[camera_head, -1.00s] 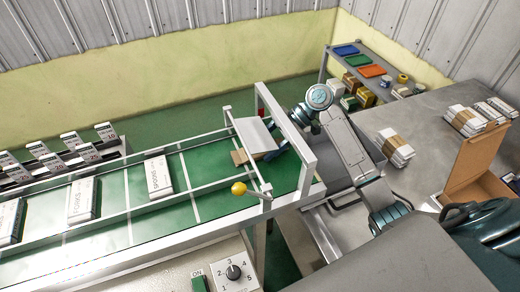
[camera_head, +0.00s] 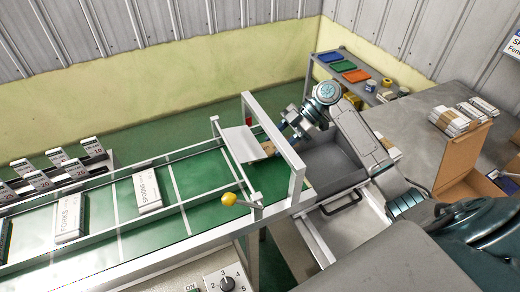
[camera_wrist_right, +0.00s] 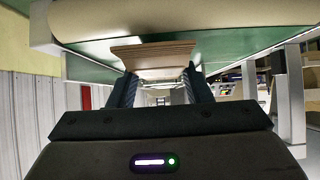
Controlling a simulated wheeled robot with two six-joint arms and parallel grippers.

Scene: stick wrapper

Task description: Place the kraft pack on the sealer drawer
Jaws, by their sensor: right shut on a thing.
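My right gripper (camera_head: 276,143) is at the right end of the conveyor, beside the tilted white plate and inside the end frame. It is shut on the brown kraft pack (camera_head: 268,149), of which only a small part shows in the head view. In the right wrist view the pack (camera_wrist_right: 153,56) shows as layered brown edges just beyond the fingertips (camera_wrist_right: 163,82). The sealer drawer (camera_head: 345,235) seems to be the pale metal tray with a dark handle, right of the conveyor end and partly hidden by my arm. My left gripper is not in view.
The white plate (camera_head: 240,143) and end frame (camera_head: 278,140) stand close around my right gripper. White packs, one marked SPOONS (camera_head: 147,190), lie on the green conveyor. Banded packs (camera_head: 450,121) and an open cardboard box (camera_head: 463,158) are on the grey table at right.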

